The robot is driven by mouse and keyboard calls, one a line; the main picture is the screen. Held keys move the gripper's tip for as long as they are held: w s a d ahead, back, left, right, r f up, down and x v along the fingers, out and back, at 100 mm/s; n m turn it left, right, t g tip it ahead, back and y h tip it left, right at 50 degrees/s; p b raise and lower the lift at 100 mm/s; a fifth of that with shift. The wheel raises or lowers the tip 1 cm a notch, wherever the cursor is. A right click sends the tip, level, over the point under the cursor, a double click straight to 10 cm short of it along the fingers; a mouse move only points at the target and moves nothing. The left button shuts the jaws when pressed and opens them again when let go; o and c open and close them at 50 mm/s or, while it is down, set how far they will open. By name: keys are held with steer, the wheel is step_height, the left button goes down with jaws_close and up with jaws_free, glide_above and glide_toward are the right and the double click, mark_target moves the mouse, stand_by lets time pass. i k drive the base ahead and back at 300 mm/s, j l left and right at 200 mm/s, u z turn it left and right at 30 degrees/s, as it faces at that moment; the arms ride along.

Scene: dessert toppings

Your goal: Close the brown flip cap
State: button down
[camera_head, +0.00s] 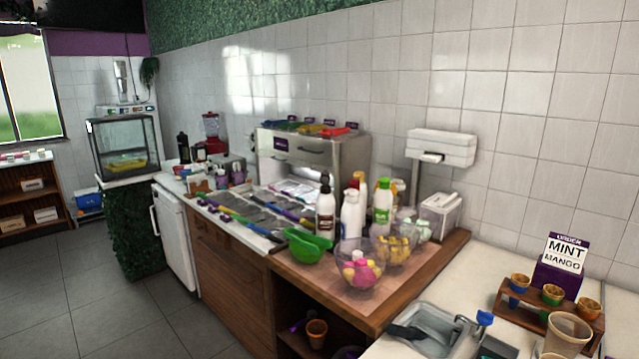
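A squeeze bottle with a brown cap (325,181) stands upright on the wooden counter, at the left of a group of bottles. A bottle with a green cap (383,184) stands further right. My gripper is not in view.
A green bowl (307,247) and clear bowls of pink (360,270) and yellow items (398,246) stand in front of the bottles. A white scale-like device (441,148) is behind right. The wooden counter's front corner (371,325) is bare.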

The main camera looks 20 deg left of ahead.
mark_target(325, 178)
steer(key=i+j+u, duration=0.1)
steer(key=i+j, duration=0.3)
steer(key=j, duration=0.2)
steer(key=i+j, duration=0.35)
steer(key=j, duration=0.2)
steer(key=i+j+u, duration=0.15)
steer(key=i+j, duration=0.25)
steer(key=j, duration=0.2)
steer(key=i+j, duration=0.2)
steer(key=i, duration=0.15)
steer(key=i+j, duration=0.25)
steer(key=k+u, duration=0.1)
steer(key=k, duration=0.3)
steer(key=k+l+u, duration=0.5)
steer(key=k+u, duration=0.15)
steer(key=u, duration=0.15)
steer(key=k+l+u, duration=0.1)
steer(key=k+u, duration=0.3)
